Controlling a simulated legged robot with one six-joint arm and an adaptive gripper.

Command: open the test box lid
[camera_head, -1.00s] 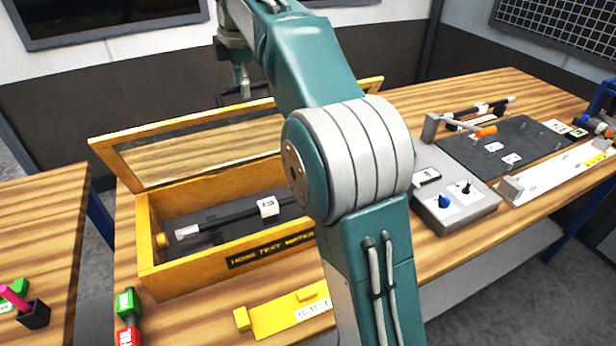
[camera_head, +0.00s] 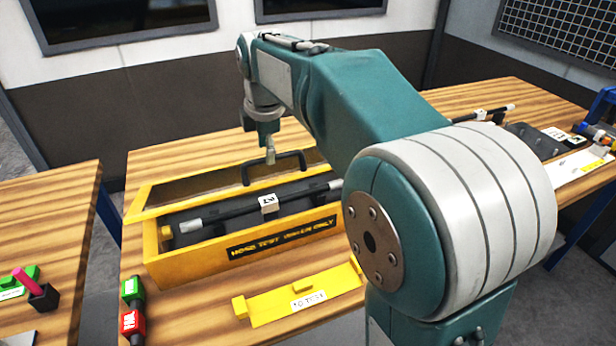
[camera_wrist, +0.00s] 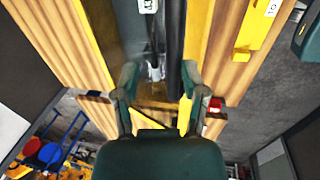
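The yellow test box (camera_head: 200,262) stands on the wooden bench, its front reading as a hose test label. Its yellow-framed clear lid (camera_head: 137,205) is partly raised over the rear, with the interior showing below its free edge. A dark handle (camera_head: 247,172) stands on that edge. Inside lies a dark hose with a white tag (camera_head: 268,203). My gripper (camera_head: 270,156) points down at the handle; contact is unclear. In the wrist view my gripper's fingers (camera_wrist: 160,85) are spread apart, with dark bars and a yellow box edge (camera_wrist: 194,35) beyond them.
A yellow holder (camera_head: 290,306) lies in front of the box. Green (camera_head: 132,290) and red (camera_head: 131,322) blocks sit at the bench's left front corner. A second bench (camera_head: 60,215) is at left. My arm hides much of the right bench.

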